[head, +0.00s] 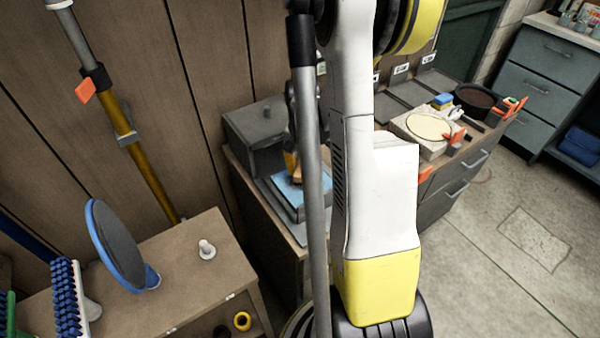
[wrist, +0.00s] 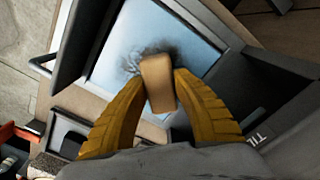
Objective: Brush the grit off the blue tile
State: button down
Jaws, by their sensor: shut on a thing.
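The blue tile (wrist: 190,28) lies in a dark grey tray (wrist: 250,60) in the wrist view. A dark, powdery patch of grit (wrist: 132,61) shows on it, just past the brush; its full extent is partly hidden. My gripper (wrist: 156,84) has its yellow fingers shut on a tan brush handle (wrist: 157,80), held over the tile. The bristles cannot be made out, so contact with the tile is unclear. In the head view the tile (head: 313,186) sits on the bench, partly hidden behind my arm, with my gripper (head: 292,166) over it.
A grey box (head: 262,125) stands on the bench behind the tray. To the right are a pale block with a round disc (head: 428,126), a dark round pan (head: 478,100) and orange clamps (head: 513,107). A wooden cabinet (head: 175,265) stands front left. The floor at right is clear.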

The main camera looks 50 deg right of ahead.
aim_at(325, 193)
jog(key=shift+s+d, duration=0.1)
jog(key=shift+d, duration=0.1)
jog(key=shift+s+a+f+b, duration=0.15)
jog(key=shift+s+a, duration=0.1)
jog(key=shift+s, duration=0.6)
jog(key=shift+s+a+r+b, duration=0.1)
jog(key=shift+s+a+b, duration=0.1)
jog(key=shift+s, duration=0.65)
jog(key=shift+s+a, duration=0.25)
jog(key=shift+s, duration=0.9)
jog(key=shift+s+a, duration=0.3)
jog(key=shift+s, duration=0.85)
jog(key=shift+s+a, duration=0.25)
jog(key=shift+s, duration=0.9)
jog(key=shift+s+d+b, duration=0.2)
jog(key=shift+d+b, duration=0.1)
jog(key=shift+d, duration=0.45)
jog(key=shift+w+d+b, duration=0.1)
jog(key=shift+w+d, duration=0.3)
jog(key=shift+w, duration=1.35)
jog(key=shift+w+d+b, duration=0.15)
jog(key=shift+w+d, duration=0.3)
jog(key=shift+w, duration=1.3)
jog(key=shift+w+d+b, duration=0.1)
jog(key=shift+w+d, duration=0.3)
jog(key=shift+w, duration=1.35)
notch_tip(325, 193, up, 6)
jog(key=p, duration=0.4)
